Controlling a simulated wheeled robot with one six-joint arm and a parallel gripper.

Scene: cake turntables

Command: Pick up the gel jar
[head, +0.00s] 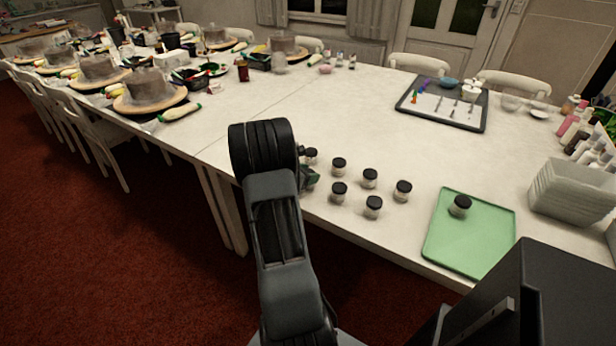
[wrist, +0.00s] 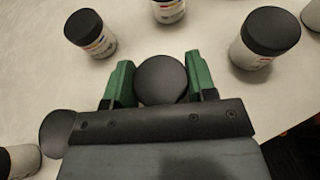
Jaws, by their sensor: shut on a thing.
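My gripper (wrist: 161,84) has green fingers on either side of a black-lidded gel jar (wrist: 161,77) in the wrist view. The fingers are shut on it, and only its round lid shows there. In the head view my gripper (head: 309,178) is mostly hidden behind my arm, at the left end of a group of small jars. More jars with black lids and pale labelled bodies stand near it, such as one at the upper left (wrist: 91,33) and one at the upper right (wrist: 264,38) in the wrist view. I cannot tell whether the held jar touches the table.
A green tray (head: 447,245) with one jar (head: 460,206) on it lies to the right. Stacked clear containers (head: 572,190) stand beyond it. A dark-rimmed tray (head: 484,122) with tools lies at the back. The white table (head: 330,110) is clear in the middle.

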